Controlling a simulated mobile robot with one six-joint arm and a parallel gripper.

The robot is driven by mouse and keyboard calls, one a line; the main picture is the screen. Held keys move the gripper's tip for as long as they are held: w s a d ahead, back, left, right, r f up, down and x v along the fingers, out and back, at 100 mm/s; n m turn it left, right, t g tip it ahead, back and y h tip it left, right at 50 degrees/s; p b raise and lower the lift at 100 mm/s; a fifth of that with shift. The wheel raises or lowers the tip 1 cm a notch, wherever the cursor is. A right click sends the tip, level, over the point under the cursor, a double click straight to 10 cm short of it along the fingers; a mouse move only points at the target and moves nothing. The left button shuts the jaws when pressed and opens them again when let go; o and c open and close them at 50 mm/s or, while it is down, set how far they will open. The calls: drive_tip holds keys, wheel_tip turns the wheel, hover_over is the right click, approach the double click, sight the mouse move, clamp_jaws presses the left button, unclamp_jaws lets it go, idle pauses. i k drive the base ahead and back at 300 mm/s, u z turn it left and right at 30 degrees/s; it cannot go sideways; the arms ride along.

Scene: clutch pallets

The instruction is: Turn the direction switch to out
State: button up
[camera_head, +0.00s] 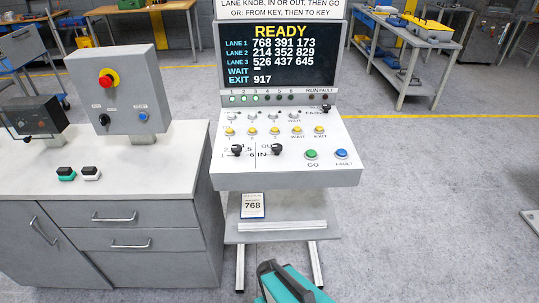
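The direction switch (277,149) is a small black knob on the sloped white panel of the console (285,178). The labels OUT and IN are at its left, OUT higher and IN lower. It is too small to tell for certain which label its pointer faces. A similar black lane knob (237,150) with number labels sits to its left, past a thin dividing line. The screen (281,55) reads READY, with lane numbers, an empty WAIT line and EXIT 917.
A green GO button (312,154) and a blue button (341,154) lie right of the switch. Yellow buttons (275,130) run above it. A grey cabinet (110,160) stands close on the left. A teal and dark shape (285,286) shows at the bottom.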

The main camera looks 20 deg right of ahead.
sight(276, 147)
drive_tip(key=z, duration=0.25)
drive_tip(key=k, duration=0.55)
drive_tip(key=u, duration=1.65)
drive_tip(key=k, duration=0.45)
drive_tip(key=z, duration=0.2)
